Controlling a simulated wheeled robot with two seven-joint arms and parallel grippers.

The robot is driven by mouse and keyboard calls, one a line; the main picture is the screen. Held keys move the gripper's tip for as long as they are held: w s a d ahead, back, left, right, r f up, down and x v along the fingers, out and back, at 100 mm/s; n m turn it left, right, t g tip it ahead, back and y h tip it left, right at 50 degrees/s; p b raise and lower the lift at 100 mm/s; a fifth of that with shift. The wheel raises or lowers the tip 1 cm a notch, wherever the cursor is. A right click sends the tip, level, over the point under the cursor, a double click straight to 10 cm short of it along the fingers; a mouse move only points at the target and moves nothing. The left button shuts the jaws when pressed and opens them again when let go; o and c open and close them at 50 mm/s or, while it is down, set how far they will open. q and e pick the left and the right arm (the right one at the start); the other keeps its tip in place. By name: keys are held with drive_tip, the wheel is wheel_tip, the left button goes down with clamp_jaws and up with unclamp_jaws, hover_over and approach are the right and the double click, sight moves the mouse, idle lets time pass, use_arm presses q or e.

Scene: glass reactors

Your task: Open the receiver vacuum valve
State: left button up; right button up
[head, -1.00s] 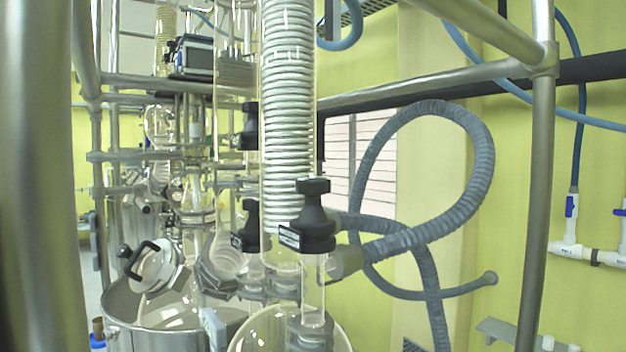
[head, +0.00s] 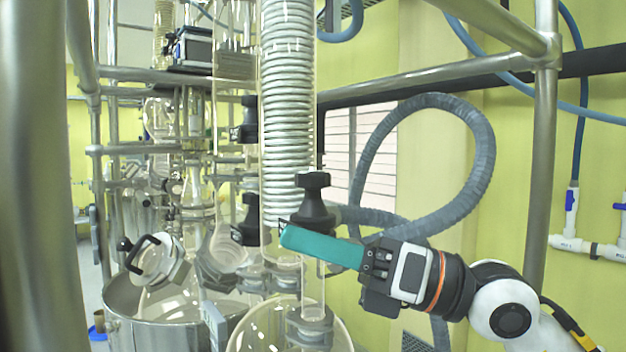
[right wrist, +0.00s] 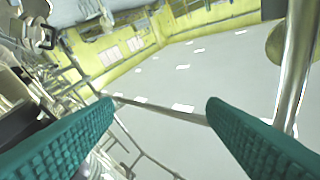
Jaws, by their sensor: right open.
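A black valve with a knob (head: 313,190) on top stands upright on the glass beside the coiled condenser, above a round glass vessel (head: 290,330). My right gripper (head: 288,237) reaches in from the right. Its teal finger lies in front of the valve's lower body and covers its label; I cannot tell whether it touches. In the right wrist view the two teal fingers (right wrist: 160,107) are apart with nothing between them. Two similar black valves (head: 250,212) and (head: 247,120) sit further left. Their labels are unreadable, so I cannot tell which is the receiver's. My left gripper is out of view.
A grey corrugated hose (head: 480,150) loops behind and right of the valve. Metal frame bars (head: 430,75) cross above it, and a post (head: 545,130) stands at right. A steel vessel (head: 150,325) is at lower left.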

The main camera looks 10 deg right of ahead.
drive_tip(key=w+d+r+t+h, duration=0.2)
drive_tip(key=d+r+t+h, duration=0.1)
drive_tip(key=d+t+h, duration=0.15)
drive_tip(key=m+t+h, duration=0.2)
drive_tip(key=t+h, duration=0.1)
drive_tip(key=h, duration=0.2)
approach(327, 181)
drive_tip(key=shift+g+y, duration=0.25)
drive_tip(key=p+x, duration=0.2)
drive_tip(key=x, duration=0.1)
drive_tip(key=p+x, duration=0.1)
drive_tip(key=x, duration=0.3)
drive_tip(key=p+x, duration=0.2)
drive_tip(key=x, duration=0.2)
drive_tip(key=shift+w+r+p, duration=0.2)
drive_tip(key=shift+r+p, duration=0.05)
drive_tip(key=shift+p, duration=0.1)
drive_tip(key=shift+w+a+f, duration=0.15)
drive_tip(key=shift+w+a, duration=0.15)
drive_tip(key=shift+w, duration=0.1)
drive_tip(key=c, duration=1)
drive_tip(key=shift+g+y, duration=0.3)
